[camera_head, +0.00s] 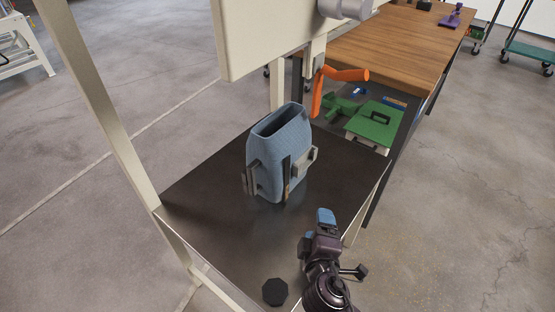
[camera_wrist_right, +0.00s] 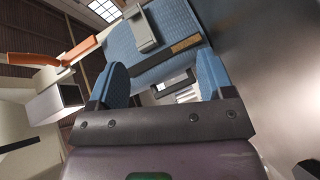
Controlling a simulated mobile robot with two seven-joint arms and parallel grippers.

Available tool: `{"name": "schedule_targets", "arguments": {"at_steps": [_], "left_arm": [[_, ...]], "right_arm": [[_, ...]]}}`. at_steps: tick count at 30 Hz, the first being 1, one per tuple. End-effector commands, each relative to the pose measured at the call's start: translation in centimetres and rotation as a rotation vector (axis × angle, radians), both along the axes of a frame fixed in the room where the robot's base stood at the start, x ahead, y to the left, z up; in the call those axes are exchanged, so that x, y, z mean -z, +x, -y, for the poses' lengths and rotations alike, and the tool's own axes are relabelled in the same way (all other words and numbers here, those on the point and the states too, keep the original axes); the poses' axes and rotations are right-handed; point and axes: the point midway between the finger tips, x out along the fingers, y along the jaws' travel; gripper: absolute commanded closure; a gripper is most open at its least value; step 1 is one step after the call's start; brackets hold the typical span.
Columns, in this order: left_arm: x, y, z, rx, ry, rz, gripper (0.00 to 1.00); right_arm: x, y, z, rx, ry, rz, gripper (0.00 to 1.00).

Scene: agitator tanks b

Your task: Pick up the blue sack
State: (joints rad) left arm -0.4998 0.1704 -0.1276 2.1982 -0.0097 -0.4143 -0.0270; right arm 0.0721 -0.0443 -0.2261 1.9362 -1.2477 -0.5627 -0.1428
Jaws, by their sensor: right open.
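The blue sack (camera_head: 268,160) stands upright on a dark metal shelf (camera_head: 205,195), its top open. Grey brackets and a brown strip show on its sides. My right gripper (camera_head: 326,217) is below and to the right of the sack in the head view, apart from it, with blue finger pads. In the right wrist view the sack (camera_wrist_right: 180,22) is beyond the spread fingers of my right gripper (camera_wrist_right: 163,80), with nothing gripped between them. My left gripper is not in view.
A black octagonal piece (camera_head: 275,291) lies near the shelf's front edge. A pale panel (camera_head: 265,35) and an orange handle (camera_head: 335,82) are above and behind the sack. Pale frame posts (camera_head: 105,110) stand at the left. A green case (camera_head: 375,122) and wooden bench (camera_head: 400,45) are beyond.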

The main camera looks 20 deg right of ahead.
Motion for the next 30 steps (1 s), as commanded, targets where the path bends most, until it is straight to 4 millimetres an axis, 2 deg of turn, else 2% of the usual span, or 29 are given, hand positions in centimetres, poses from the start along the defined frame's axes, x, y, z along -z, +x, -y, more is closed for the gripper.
{"name": "schedule_targets", "arguments": {"at_steps": [1, 3, 11, 21, 30], "left_arm": [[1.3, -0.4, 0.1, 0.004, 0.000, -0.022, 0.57], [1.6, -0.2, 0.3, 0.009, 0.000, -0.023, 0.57], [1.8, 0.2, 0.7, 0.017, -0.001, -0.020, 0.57], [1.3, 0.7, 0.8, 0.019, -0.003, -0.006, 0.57], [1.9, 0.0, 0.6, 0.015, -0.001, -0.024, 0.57]], "right_arm": [[1.0, 0.9, -0.9, -0.002, -0.057, 0.004, 0.26], [0.4, 2.2, -1.9, -0.002, -0.139, 0.029, 0.26], [-1.5, 4.7, -3.7, 0.009, -0.300, 0.095, 0.26], [-2.0, 8.9, -2.5, 0.010, -0.313, 0.105, 0.26], [-2.0, 10.7, -1.7, 0.010, -0.311, 0.103, 0.26]]}}
